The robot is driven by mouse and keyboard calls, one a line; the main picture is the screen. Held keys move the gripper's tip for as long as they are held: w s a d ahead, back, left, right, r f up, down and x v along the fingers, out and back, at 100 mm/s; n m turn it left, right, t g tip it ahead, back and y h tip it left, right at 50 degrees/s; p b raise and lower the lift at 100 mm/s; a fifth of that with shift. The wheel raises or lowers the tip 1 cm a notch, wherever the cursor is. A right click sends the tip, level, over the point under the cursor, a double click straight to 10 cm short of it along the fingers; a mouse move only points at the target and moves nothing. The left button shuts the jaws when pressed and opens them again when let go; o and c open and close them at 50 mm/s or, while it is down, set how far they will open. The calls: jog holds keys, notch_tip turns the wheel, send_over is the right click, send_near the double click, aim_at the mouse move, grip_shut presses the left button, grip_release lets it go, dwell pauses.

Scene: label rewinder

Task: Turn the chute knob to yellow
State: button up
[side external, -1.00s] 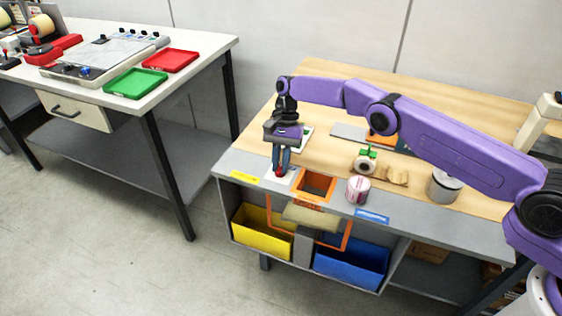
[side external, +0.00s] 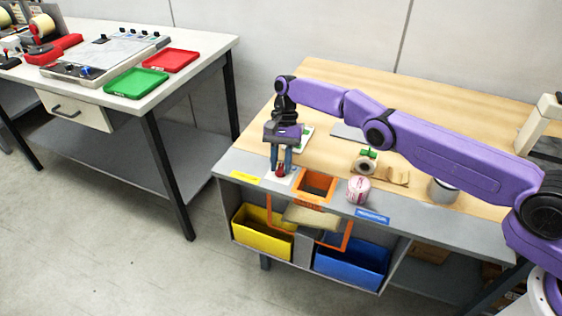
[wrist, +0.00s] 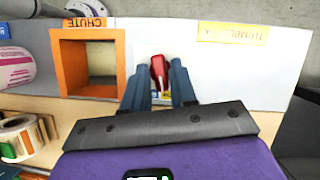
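The chute knob is a red lever (wrist: 158,70) on a white plate (side external: 268,177) left of the orange chute opening. It also shows in the side view (side external: 280,171), low between the fingertips. My gripper (wrist: 159,72) points down over the plate, one blue finger on each side of the knob. Gaps show beside the knob in the wrist view, so the fingers look open around it. The orange chute (side external: 316,184) has a tan flap (side external: 311,217) below it. A yellow label (side external: 247,177) lies left of the knob and a blue label (side external: 373,216) lies to the right.
A yellow bin (side external: 262,240) and a blue bin (side external: 348,272) sit under the bench's front edge. A pink-and-white label roll (side external: 358,190) stands right of the chute. A tape roll (side external: 365,162) and a metal cylinder (side external: 443,190) stand further right.

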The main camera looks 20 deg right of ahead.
jog(key=shift+o, duration=0.6)
jog(key=shift+w+m, duration=0.1)
jog(key=shift+m, duration=0.3)
jog(key=shift+m+y, duration=0.3)
jog(key=shift+m, duration=0.1)
